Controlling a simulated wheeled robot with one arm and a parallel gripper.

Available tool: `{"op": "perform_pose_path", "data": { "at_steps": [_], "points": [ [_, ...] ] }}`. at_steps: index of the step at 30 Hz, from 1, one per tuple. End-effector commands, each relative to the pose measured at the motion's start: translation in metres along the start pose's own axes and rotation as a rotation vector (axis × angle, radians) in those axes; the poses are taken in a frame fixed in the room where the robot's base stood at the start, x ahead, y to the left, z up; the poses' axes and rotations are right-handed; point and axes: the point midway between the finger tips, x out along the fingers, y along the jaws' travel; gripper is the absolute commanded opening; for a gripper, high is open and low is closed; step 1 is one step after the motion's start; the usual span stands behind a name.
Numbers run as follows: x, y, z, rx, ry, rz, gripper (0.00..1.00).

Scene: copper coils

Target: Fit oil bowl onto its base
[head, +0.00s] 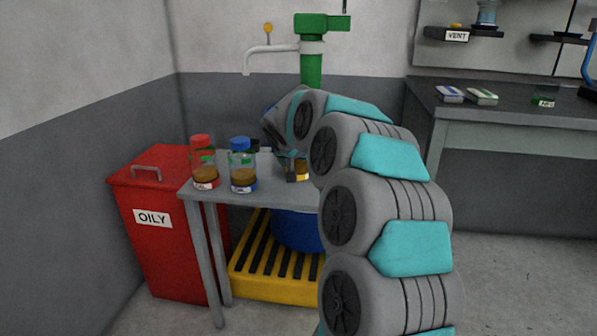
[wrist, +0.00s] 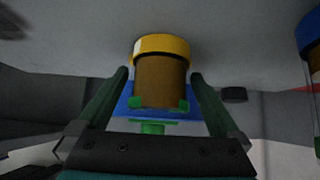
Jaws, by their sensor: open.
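A brown-filled cylindrical bowl (wrist: 160,85) with a yellow band (wrist: 160,47) at one end and green tabs at the other is between the fingers of my gripper (wrist: 160,75) in the wrist view. The fingers are open, one on each side, with slim gaps to the bowl. The yellow end is against or close to the grey surface at the top of that view. In the head view, part of the bowl (head: 301,171) shows low by my arm on the grey table (head: 270,195); my gripper is mostly hidden there. I cannot tell a separate base apart.
A red-capped jar (head: 204,165) and a blue-capped jar (head: 243,168) stand left of my arm. A red OILY bin (head: 160,225) stands left of the table. A green pump (head: 312,60) rises behind; a blue drum (head: 295,230) on a yellow pallet (head: 265,285) is below.

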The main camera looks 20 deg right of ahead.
Motion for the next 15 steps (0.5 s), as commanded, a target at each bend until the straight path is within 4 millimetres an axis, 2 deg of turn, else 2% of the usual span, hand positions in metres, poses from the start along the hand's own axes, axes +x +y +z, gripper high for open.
{"op": "perform_pose_path", "data": {
  "at_steps": [2,15],
  "points": [
    [-0.0002,0.0001,0.0001,0.0,0.0,0.0,1.0],
    [-0.0004,0.0002,0.0003,0.0,-0.001,0.0,0.51]
  ]
}}
